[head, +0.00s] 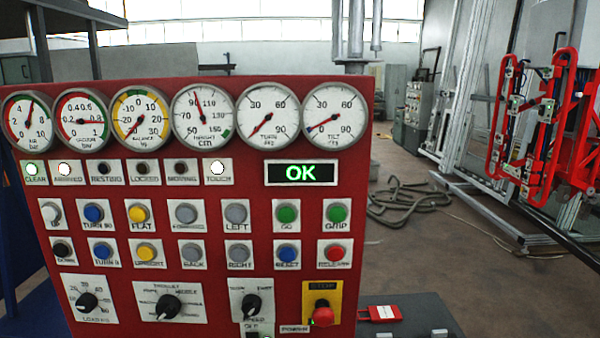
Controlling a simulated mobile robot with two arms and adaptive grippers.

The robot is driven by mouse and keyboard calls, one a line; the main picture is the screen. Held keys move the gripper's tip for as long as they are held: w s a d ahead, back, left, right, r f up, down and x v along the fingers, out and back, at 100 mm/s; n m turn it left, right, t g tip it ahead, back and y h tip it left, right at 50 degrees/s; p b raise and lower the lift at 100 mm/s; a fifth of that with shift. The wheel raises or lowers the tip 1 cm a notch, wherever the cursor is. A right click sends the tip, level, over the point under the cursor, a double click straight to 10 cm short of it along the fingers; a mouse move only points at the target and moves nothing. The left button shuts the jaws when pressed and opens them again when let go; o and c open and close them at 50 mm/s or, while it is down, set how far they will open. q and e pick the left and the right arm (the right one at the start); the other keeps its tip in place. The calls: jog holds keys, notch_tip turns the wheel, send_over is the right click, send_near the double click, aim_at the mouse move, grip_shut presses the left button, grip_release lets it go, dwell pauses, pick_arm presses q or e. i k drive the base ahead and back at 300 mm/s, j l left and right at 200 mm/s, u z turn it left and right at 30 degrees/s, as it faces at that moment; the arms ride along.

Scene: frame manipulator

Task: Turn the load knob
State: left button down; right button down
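The load knob (87,301) is a black round knob on a white dial plate at the lower left of the red control panel (258,212). Its plate carries a numbered scale and a label that seems to read LOAD KG. A white pointer mark shows on the knob, but its exact setting is too small to read. Nothing touches the knob. Neither of my grippers is in view.
Right of the load knob are a trolley selector knob (167,307), a speed knob (252,304) and a red stop button (322,313). Rows of buttons and gauges sit above. The display (301,173) reads OK. A red frame (530,130) stands far right.

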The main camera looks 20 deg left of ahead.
aim_at(88, 302)
jog(key=u, duration=1.7)
